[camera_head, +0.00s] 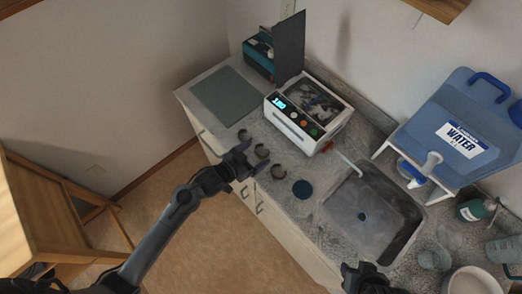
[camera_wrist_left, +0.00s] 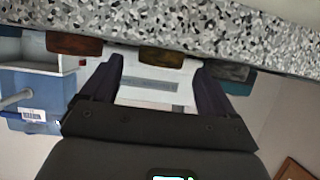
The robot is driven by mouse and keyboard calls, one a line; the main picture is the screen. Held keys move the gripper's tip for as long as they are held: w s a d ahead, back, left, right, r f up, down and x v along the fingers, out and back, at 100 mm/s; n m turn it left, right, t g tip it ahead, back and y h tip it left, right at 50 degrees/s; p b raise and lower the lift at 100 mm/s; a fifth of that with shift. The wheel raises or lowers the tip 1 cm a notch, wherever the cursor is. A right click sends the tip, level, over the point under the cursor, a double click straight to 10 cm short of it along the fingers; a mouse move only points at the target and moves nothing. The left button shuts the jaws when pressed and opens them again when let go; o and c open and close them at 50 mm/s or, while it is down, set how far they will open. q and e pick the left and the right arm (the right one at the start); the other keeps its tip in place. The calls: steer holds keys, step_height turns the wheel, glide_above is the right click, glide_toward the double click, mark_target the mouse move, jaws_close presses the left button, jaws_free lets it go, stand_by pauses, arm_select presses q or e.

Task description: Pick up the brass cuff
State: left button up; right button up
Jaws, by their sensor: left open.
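Three small open-ring cuffs stand in a row on the speckled counter. The middle one, with a yellowish brass tone, is the brass cuff (camera_head: 262,151); it shows in the left wrist view (camera_wrist_left: 160,57) between the fingertips. I cannot tell whether the cuff is inside the jaws. My right gripper (camera_head: 360,270) is at the bottom, its jaws unclear.
A white device with a lit display (camera_head: 292,124) stands behind the cuffs. A grey mat (camera_head: 224,96) lies at the left. A blue water container (camera_head: 452,125) stands at the right.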

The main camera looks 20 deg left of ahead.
arm_select(q)
steer(key=shift+x, duration=1.05)
steer(key=shift+c, duration=0.4)
steer(key=c, duration=1)
arm_select(e)
steer(key=shift+d, duration=0.1)
arm_select(q)
steer(key=shift+c, duration=0.2)
